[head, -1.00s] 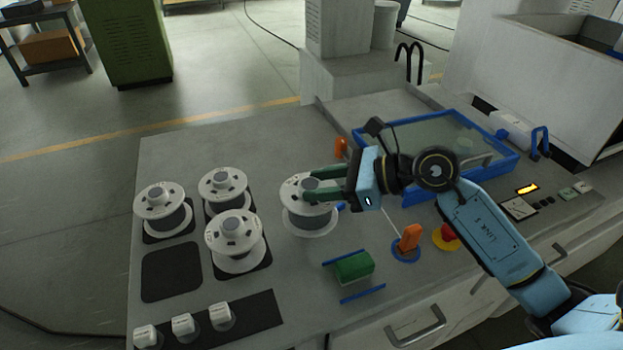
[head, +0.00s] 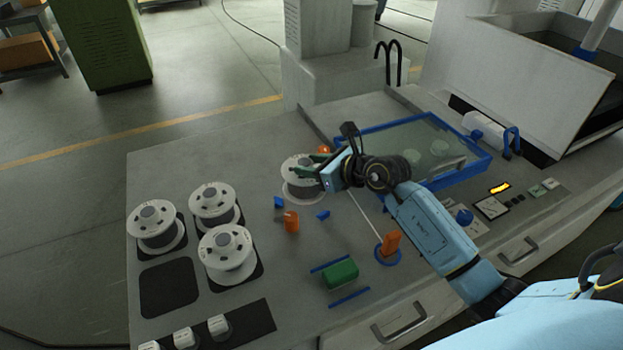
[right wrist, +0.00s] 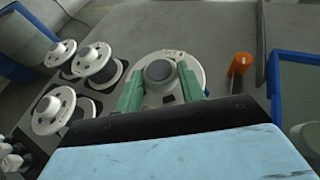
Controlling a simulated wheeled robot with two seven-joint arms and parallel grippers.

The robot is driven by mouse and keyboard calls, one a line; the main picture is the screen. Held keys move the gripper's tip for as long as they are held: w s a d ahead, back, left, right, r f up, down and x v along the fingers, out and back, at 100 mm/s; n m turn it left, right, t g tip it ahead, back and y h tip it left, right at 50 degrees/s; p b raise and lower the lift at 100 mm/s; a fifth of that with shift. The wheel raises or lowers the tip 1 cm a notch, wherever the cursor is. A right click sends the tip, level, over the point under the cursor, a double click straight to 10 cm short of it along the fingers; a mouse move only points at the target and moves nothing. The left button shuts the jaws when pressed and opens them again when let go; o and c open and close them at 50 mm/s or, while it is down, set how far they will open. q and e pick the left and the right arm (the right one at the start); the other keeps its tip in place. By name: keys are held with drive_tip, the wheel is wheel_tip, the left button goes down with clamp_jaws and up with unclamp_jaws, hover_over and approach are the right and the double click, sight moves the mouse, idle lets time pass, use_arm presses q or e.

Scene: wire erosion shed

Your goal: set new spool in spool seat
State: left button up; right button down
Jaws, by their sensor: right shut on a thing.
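The spool (head: 303,190), white-flanged with a grey winding, is upright between the green fingers of my right gripper (head: 312,168). In the right wrist view, the fingers grip the hub of this spool (right wrist: 185,60) from both sides. I cannot tell whether its bottom touches the bench. An orange piece (head: 291,221) and small blue pieces (head: 323,215) stand on the bench just in front of it. Another orange piece (head: 323,150) is behind it. I cannot make out the spool seat for certain; the spool and gripper hide the bench there. My left gripper is not in view.
Three similar spools (head: 228,255) stand on dark pads at the left; one pad (head: 168,287) is empty. A green block (head: 340,273) lies between blue rails at the front.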

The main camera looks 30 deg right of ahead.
drive_tip(key=shift+f, duration=1.75)
drive_tip(key=shift+f+b, duration=0.1)
drive_tip(key=shift+b, duration=0.2)
drive_tip(key=c, duration=0.9)
unclamp_jaws()
drive_tip(key=shift+f, duration=0.2)
drive_tip(key=shift+o, duration=0.2)
drive_tip(key=shift+s+r, duration=0.1)
drive_tip(key=shift+r, duration=0.15)
drive_tip(key=v, duration=1.2)
drive_tip(key=shift+f, duration=0.15)
